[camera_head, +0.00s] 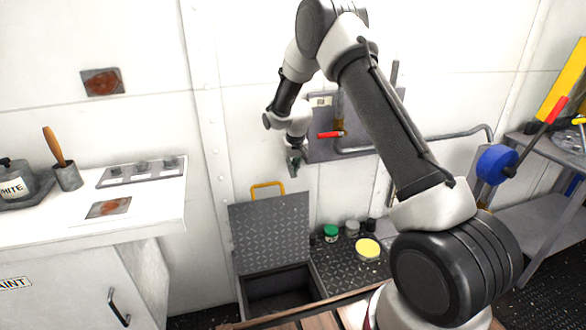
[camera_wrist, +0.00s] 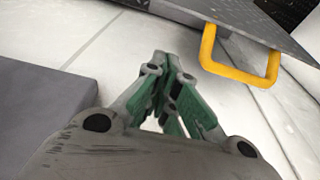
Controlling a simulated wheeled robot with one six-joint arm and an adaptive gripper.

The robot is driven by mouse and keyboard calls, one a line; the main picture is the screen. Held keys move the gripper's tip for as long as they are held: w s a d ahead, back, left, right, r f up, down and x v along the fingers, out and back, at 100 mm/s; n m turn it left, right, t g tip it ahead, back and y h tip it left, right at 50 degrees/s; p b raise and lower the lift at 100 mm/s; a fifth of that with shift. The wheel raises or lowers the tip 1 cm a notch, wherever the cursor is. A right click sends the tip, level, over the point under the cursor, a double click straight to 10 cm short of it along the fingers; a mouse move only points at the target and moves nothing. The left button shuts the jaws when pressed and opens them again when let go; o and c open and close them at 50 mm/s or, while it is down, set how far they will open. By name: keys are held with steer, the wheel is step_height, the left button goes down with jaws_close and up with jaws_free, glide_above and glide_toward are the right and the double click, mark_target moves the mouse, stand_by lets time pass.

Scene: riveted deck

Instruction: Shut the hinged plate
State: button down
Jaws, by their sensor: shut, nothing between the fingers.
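The hinged plate (camera_head: 270,233) is a grey diamond-tread lid with a yellow handle (camera_head: 267,189) on its upper edge. It stands raised over a dark open recess (camera_head: 278,288) in the head view. My gripper (camera_head: 294,166) is above and to the right of the handle, apart from it, with fingers shut and empty. In the wrist view my gripper (camera_wrist: 172,62) has green-sided fingers, and the yellow handle (camera_wrist: 240,70) shows at the upper right on the plate's edge (camera_wrist: 260,25). Part of the plate lies outside the wrist view.
Green-lidded and yellow-topped jars (camera_head: 331,233) stand on the tread surface right of the recess. A grey wall panel (camera_head: 335,145) with a red-handled valve is behind my gripper. A white cabinet (camera_head: 140,215) is left, and a metal shelf (camera_head: 540,215) is right.

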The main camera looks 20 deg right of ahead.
steer(key=x, duration=0.6)
steer(key=shift+s, duration=1.95)
